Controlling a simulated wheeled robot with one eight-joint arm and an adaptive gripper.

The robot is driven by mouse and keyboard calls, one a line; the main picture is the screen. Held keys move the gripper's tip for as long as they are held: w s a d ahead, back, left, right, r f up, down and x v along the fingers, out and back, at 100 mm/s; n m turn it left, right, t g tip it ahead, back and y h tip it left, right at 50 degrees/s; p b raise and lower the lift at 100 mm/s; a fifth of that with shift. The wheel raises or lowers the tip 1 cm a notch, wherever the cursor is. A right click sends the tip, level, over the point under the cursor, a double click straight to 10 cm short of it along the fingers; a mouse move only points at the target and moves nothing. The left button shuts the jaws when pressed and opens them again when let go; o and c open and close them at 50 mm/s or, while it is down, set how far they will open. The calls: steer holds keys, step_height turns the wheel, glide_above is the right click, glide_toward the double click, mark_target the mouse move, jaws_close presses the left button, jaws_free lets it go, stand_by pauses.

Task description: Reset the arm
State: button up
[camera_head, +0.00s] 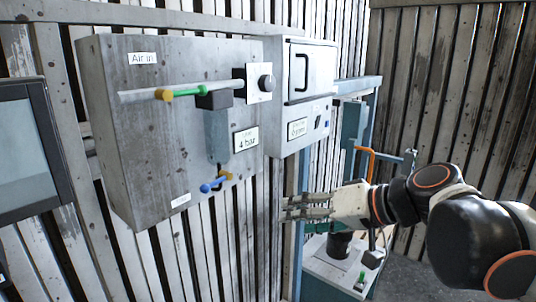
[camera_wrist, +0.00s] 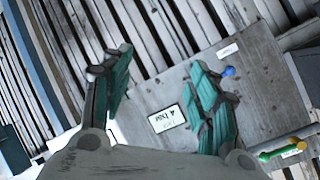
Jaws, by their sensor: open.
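My arm reaches in from the right in the head view. My gripper (camera_head: 290,208) points left, in front of the slatted wall, to the right of the lower part of the grey air panel (camera_head: 140,190). In the wrist view my gripper (camera_wrist: 160,95) has its two green-padded fingers spread apart, with nothing between them. Behind the fingers the wrist view shows the panel (camera_wrist: 240,95), with a "4 bar" label (camera_wrist: 167,118) and a blue knob (camera_wrist: 228,71).
The panel carries a pipe with a green and yellow fitting (camera_head: 175,92), a round black knob (camera_head: 266,83) and a blue valve handle (camera_head: 212,186). A white box (camera_head: 302,70) hangs beside it. A screen (camera_head: 30,150) stands left. A workbench (camera_head: 335,268) with a black part (camera_head: 339,244) lies below my arm.

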steer(key=s+d+f+h+b, duration=0.3)
steer(key=f+b, duration=0.5)
steer(key=f, duration=0.5)
steer(key=s+d+f+m+h+b, duration=0.1)
steer(key=s+d+f+h+b, duration=0.2)
steer(key=f, duration=1)
steer(key=s+d+f+h+b, duration=0.3)
steer(key=s+d+f+b, duration=0.4)
steer(key=f+b, duration=0.5)
steer(key=shift+s+f+m+h+b, duration=0.3)
steer(key=shift+s+f, duration=0.45)
steer(key=shift+s, duration=0.05)
steer(key=shift+d, duration=0.1)
